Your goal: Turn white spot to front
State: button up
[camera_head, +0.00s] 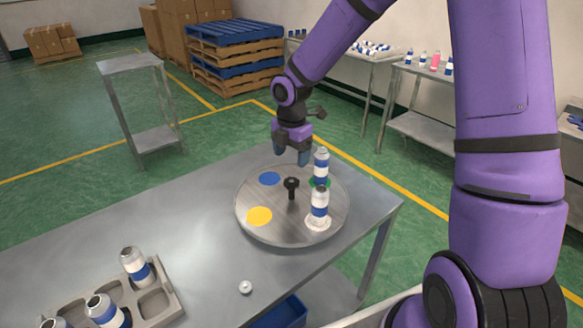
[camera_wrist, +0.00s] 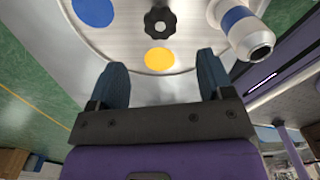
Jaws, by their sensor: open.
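A round metal turntable (camera_head: 285,232) lies on the table with a black knob (camera_head: 291,186) upright at its middle. Its white spot (camera_head: 311,226) is at the front right, partly under a blue-banded can (camera_head: 320,202). The yellow spot (camera_head: 259,216) is front left, the blue spot (camera_head: 269,179) back left; both are bare. My gripper (camera_head: 293,156) is open and empty above the turntable's far side. In the wrist view its fingers (camera_wrist: 163,76) are apart, with the knob (camera_wrist: 160,22) beyond them.
A grey tray (camera_head: 172,309) with several cans stands at the front left of the table. A small white part (camera_head: 245,287) lies near the front edge. A blue bin (camera_head: 283,314) is below the edge. The tabletop left of the turntable is clear.

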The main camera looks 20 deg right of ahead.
jog(key=shift+r, duration=1.1)
jog(key=s+d+r+m+t+h, duration=0.1)
jog(key=s+d+r+m, duration=0.1)
jog(key=s+r+m, duration=0.5)
jog(key=s+d+r+m+t+h, duration=0.1)
jog(key=s+d+r+m, duration=0.2)
jog(key=s+r+m, duration=0.45)
jog(key=s+d+r+m+t+y, duration=0.1)
jog(key=s+r+m, duration=0.3)
jog(key=s, duration=0.3)
jog(key=s+d+r+m+t+y, duration=0.1)
jog(key=s+r+m+t, duration=0.1)
jog(key=s+m, duration=0.3)
jog(key=s+r, duration=0.1)
jog(key=s, duration=0.1)
jog(key=shift+s+r, duration=0.3)
jog(key=shift+r, duration=0.05)
